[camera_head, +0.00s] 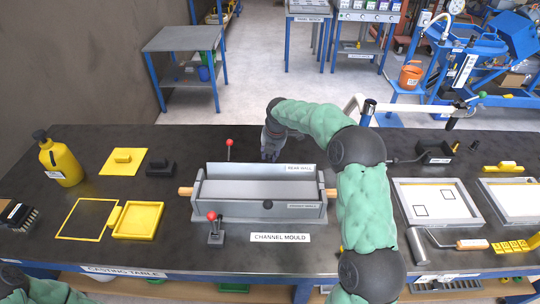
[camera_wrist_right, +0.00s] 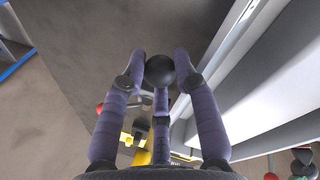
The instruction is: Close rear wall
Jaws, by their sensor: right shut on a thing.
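The grey channel mould (camera_head: 236,214) stands on the dark table. Its rear wall (camera_head: 255,168), labelled "REAR WALL", stands along the back edge; I cannot tell its exact tilt. The front wall (camera_head: 235,199) carries a black knob (camera_head: 268,204). My right gripper (camera_head: 270,148) is behind the rear wall, with the arm reaching over the mould's right end. In the right wrist view its fingers are shut on a black round knob (camera_wrist_right: 160,70), beside the grey wall (camera_wrist_right: 240,85). My left gripper is not in view; only part of that arm shows at lower left.
A red-knobbed lever (camera_head: 229,148) stands behind the mould, left of my right gripper. Another red-knobbed lever (camera_head: 213,226) stands in front. Yellow mould parts (camera_head: 138,220) lie left, and white-filled trays (camera_head: 436,203) right. Wooden-coloured pegs (camera_head: 186,191) stick out at the mould's ends.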

